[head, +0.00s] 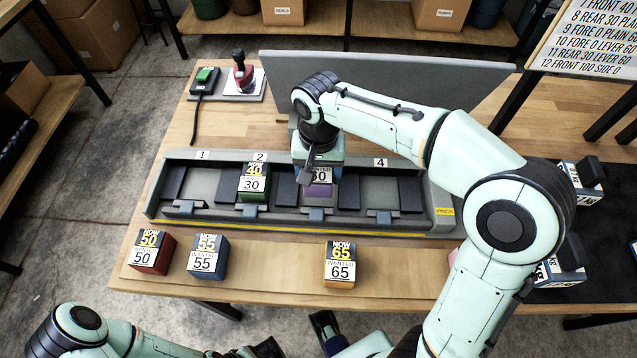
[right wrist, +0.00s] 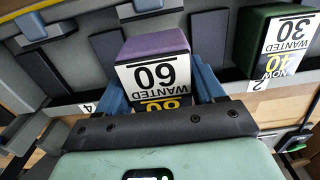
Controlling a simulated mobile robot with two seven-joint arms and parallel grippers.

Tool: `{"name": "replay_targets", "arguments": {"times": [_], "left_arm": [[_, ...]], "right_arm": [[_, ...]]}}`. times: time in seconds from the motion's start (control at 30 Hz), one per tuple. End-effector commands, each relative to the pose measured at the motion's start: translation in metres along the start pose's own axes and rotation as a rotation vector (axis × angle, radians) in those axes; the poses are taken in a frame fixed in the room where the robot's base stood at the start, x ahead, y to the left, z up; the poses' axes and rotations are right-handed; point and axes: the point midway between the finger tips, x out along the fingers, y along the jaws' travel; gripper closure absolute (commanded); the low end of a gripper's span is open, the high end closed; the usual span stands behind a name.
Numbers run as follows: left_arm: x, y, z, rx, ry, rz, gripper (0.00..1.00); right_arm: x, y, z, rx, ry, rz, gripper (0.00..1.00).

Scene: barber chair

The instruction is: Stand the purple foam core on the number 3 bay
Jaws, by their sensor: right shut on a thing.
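The purple foam core (head: 319,191) carries a white "60" label and is at the number 3 bay of the grey rack (head: 437,222). The right wrist view shows its purple face (right wrist: 155,44) and upside-down label. My right gripper (head: 318,178) is shut on it, with blue fingers on both sides (right wrist: 162,90). My gripper covers the bay's number and part of the core. I cannot tell whether the core touches the bay floor. My left gripper (head: 328,328) seems partly visible at the bottom edge; its jaws are unclear.
A green block (head: 253,183) stands in bay 2; bays 1 and 4 look empty. Red (head: 152,252), blue (head: 208,257) and orange (head: 340,265) blocks sit along the front board. A grey panel (head: 400,80) stands behind the rack. More blocks (head: 560,272) lie right.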

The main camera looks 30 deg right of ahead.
Motion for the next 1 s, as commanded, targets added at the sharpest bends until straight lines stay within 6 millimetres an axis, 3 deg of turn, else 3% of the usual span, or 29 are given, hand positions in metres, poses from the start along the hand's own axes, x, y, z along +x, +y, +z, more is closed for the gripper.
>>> {"name": "replay_targets", "arguments": {"times": [0.3,0.73,0.77,0.83,1.0], "left_arm": [[0.006,-0.001,-0.003,0.001,0.010,0.002,0.57],[0.007,-0.001,-0.005,0.002,0.014,0.003,0.57],[0.007,-0.001,-0.005,0.002,0.015,0.003,0.57],[0.007,-0.001,-0.005,0.002,0.014,0.003,0.57],[0.007,-0.001,-0.005,0.002,0.014,0.003,0.57]], "right_arm": [[0.041,0.001,0.000,0.000,-0.001,0.002,0.64],[0.048,0.000,0.000,0.000,0.000,0.000,0.64],[0.048,0.000,0.000,0.000,0.000,0.000,0.29],[0.047,0.000,0.000,0.000,0.000,0.000,0.07],[0.047,0.000,0.000,0.000,0.001,0.000,0.07]]}}
